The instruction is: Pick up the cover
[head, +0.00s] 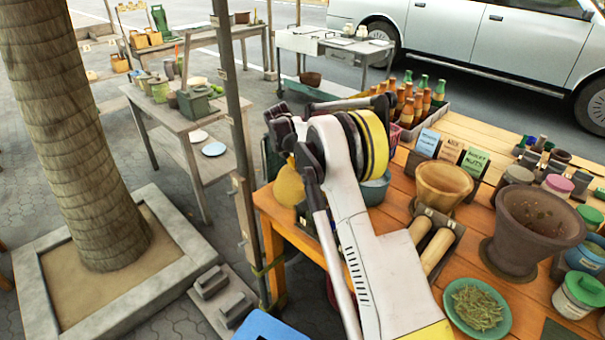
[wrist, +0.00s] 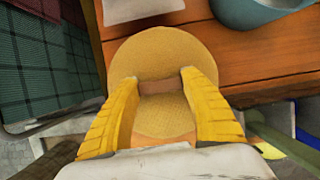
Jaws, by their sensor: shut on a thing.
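The cover (wrist: 160,48) is a round, tan-yellow woven disc with a brown bar handle across its middle. My gripper (wrist: 159,85) has its two yellow fingers closed around that handle, one at each end. The disc lies below the fingers and overlaps the front edge of the orange wooden table (wrist: 262,55). In the head view the cover (head: 289,186) shows at the table's left end, partly hidden by my arm. I cannot tell whether it touches the table.
A blue-grey bowl (head: 375,188) stands near the cover. A wooden bowl (head: 444,184), a large brown mortar (head: 537,226) and a green plate of herbs (head: 476,307) are further right. A dark pole (head: 236,120) rises left of the table. Bottles (head: 418,103) stand in a crate behind.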

